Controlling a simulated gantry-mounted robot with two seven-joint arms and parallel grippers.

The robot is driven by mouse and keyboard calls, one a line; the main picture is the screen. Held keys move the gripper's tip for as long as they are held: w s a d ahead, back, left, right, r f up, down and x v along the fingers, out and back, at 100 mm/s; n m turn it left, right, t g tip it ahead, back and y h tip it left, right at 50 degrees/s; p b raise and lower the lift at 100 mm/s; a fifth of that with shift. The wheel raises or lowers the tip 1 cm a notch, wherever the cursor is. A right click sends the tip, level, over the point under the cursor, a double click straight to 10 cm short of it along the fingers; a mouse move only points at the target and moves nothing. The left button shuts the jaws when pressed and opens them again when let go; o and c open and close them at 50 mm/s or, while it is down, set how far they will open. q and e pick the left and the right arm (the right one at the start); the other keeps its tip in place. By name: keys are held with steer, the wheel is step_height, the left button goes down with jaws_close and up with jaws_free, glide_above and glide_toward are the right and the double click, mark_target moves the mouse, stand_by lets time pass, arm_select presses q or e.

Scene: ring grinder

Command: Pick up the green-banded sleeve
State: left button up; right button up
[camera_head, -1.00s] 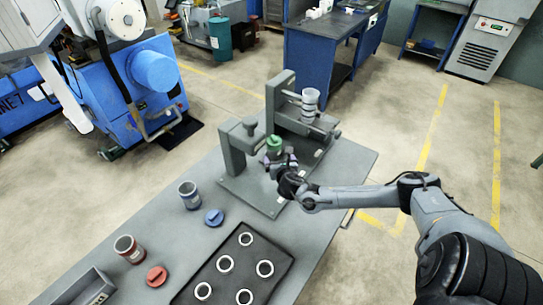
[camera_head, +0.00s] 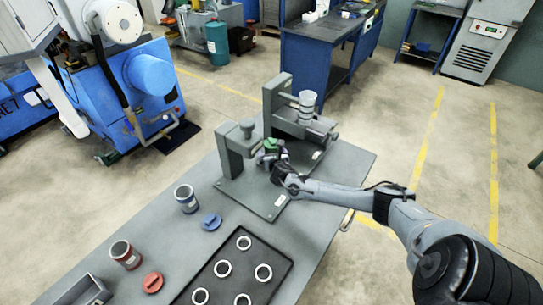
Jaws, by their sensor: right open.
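A small green object (camera_head: 271,145) shows at the near grinder fixture (camera_head: 232,150). It may be the sleeve's green band or a separate green cap; I cannot tell which. My right gripper (camera_head: 270,158) is open and close against it, on its near side. The gripper and wrist hide what is under the green part. My left gripper is not in view.
A blue-banded sleeve (camera_head: 186,198) and blue cap (camera_head: 211,221) stand left on the grey table (camera_head: 165,240). A red-banded sleeve (camera_head: 125,254) and red cap (camera_head: 153,282) are nearer. A dark tray (camera_head: 253,240) holds several rings (camera_head: 222,268).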

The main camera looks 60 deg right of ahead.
mark_target(273, 146)
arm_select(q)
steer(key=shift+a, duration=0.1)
arm_select(e)
steer(key=c, duration=0.9)
steer(key=shift+r, duration=0.15)
steer(key=shift+r, duration=1.2)
steer(key=shift+r+p, duration=0.3)
steer(key=shift+r, duration=0.6)
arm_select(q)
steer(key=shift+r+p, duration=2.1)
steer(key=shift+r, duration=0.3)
arm_select(e)
steer(key=s+r, duration=0.6)
steer(key=s, duration=0.5)
steer(key=shift+s+d+r, duration=0.2)
steer(key=shift+s+r, duration=0.05)
steer(key=shift+r, duration=0.05)
